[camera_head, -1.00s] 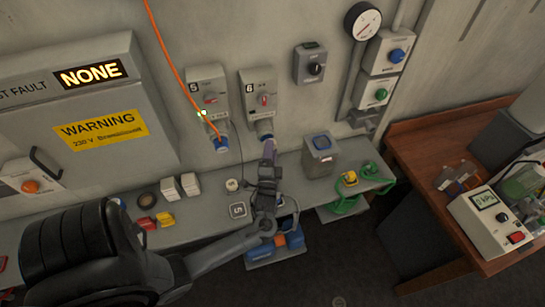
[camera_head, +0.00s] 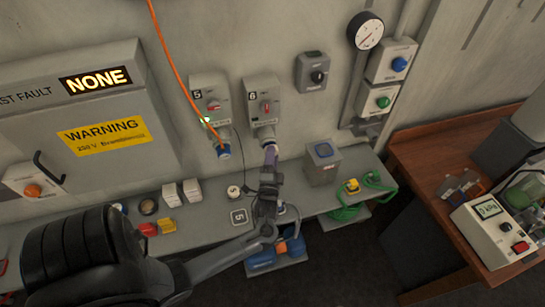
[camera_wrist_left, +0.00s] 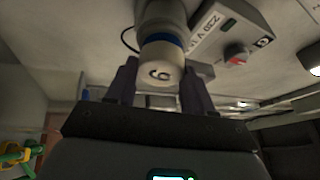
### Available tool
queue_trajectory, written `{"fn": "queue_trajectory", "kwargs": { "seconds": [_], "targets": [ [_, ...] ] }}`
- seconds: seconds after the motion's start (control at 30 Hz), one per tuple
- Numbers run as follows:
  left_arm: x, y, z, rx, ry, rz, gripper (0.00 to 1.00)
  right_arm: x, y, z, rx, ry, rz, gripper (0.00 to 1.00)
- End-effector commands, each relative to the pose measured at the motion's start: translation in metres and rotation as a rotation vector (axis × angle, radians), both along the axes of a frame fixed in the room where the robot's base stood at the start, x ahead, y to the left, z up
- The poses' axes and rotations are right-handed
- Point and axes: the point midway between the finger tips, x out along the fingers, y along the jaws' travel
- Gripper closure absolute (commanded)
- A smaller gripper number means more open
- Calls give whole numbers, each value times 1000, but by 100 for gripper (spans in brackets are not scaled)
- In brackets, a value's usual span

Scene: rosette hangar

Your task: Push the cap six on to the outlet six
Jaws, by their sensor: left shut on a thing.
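Outlet six (camera_head: 262,100) is a grey wall box with a red switch and a round socket at its bottom. My left gripper (camera_head: 270,153) is right below that socket, its fingers pointing up at it. In the left wrist view the white cap six (camera_wrist_left: 162,74), marked 6, is between the fingers of the shut gripper. The cap is in line with the outlet's socket (camera_wrist_left: 160,16), and a blue band (camera_wrist_left: 160,41) lies between them. I see no clear gap, but cannot tell how deeply the cap is seated. In the head view the gripper largely hides the cap. My right gripper is not in view.
Outlet five (camera_head: 209,98) is just left, with an orange cable (camera_head: 175,70) hanging down to its blue end. A grey box with a blue lid (camera_head: 323,162) stands on the shelf at right. Small boxes (camera_head: 180,193) and a numbered tile (camera_head: 239,216) lie on the shelf.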

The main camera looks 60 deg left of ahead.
Motion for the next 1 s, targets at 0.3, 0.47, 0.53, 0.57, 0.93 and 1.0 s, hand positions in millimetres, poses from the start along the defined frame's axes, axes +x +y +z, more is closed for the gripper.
{"fn": "queue_trajectory", "kwargs": {
  "seconds": [0.3, 0.47, 0.53, 0.57, 0.93, 1.0],
  "targets": [
    [-1, 0, 0, 0, 0, 0, 74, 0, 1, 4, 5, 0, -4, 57],
    [-1, 0, 0, 0, 0, 0, 74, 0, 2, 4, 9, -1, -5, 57],
    [-1, 0, 0, 0, 0, 0, 74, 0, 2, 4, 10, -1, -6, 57],
    [-1, 0, 0, 0, 0, 0, 74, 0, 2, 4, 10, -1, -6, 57],
    [-1, 0, 0, 0, 0, 0, 74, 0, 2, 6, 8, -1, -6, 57],
    [-1, 0, 1, 1, 1, 0, 74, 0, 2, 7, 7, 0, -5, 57]
  ]
}}
